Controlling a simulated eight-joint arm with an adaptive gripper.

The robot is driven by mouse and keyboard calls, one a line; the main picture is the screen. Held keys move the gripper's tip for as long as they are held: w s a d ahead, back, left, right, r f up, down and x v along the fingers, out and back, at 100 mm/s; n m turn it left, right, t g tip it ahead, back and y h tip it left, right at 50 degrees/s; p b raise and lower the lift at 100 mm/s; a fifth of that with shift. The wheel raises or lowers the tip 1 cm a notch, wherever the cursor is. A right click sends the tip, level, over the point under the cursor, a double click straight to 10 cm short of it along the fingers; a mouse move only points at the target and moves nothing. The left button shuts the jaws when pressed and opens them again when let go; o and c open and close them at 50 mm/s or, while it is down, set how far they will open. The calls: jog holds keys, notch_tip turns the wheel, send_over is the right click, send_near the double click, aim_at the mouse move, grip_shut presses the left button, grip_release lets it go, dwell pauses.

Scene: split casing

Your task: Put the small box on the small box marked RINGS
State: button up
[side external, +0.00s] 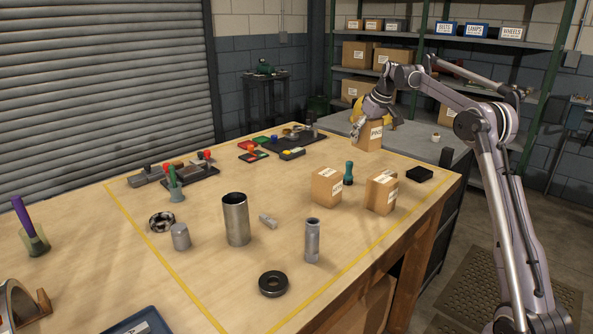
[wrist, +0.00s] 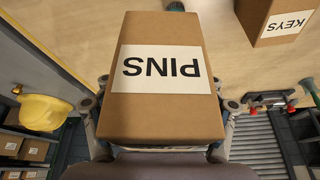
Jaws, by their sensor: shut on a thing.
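My gripper (side external: 365,123) is shut on a small brown cardboard box (side external: 368,138), held up at the far side of the wooden table. In the wrist view the box (wrist: 165,100) reads PINS, upside down, with a finger on each side (wrist: 160,108). Two similar boxes stand on the table: a left one (side external: 326,188) and a right one (side external: 381,194). Their labels are too small to read in the side view. In the wrist view one table box (wrist: 272,20) reads KEYS. No RINGS label is legible in either view.
A dark green bottle-like part (side external: 348,173) stands between the two boxes, and a black block (side external: 419,174) lies to their right. Metal cylinders, including a tall open one (side external: 236,219), stand further left. A yellow helmet (wrist: 42,113) lies beyond the table.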

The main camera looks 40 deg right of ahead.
jog(key=s+d+r+m+h, duration=0.1)
jog(key=s+d, duration=0.4)
jog(key=s, duration=0.3)
jog(key=s+d+r+m, duration=0.1)
jog(key=s+d, duration=0.4)
jog(key=s, duration=0.3)
send_over(384, 171)
notch_tip(384, 171, down, 8)
jog(key=shift+s+a+r, duration=0.1)
jog(key=shift+r, duration=0.15)
jog(key=shift+f, duration=1.9)
jog(key=shift+f, duration=0.15)
jog(key=o, duration=1.5)
jog(key=shift+c, duration=0.2)
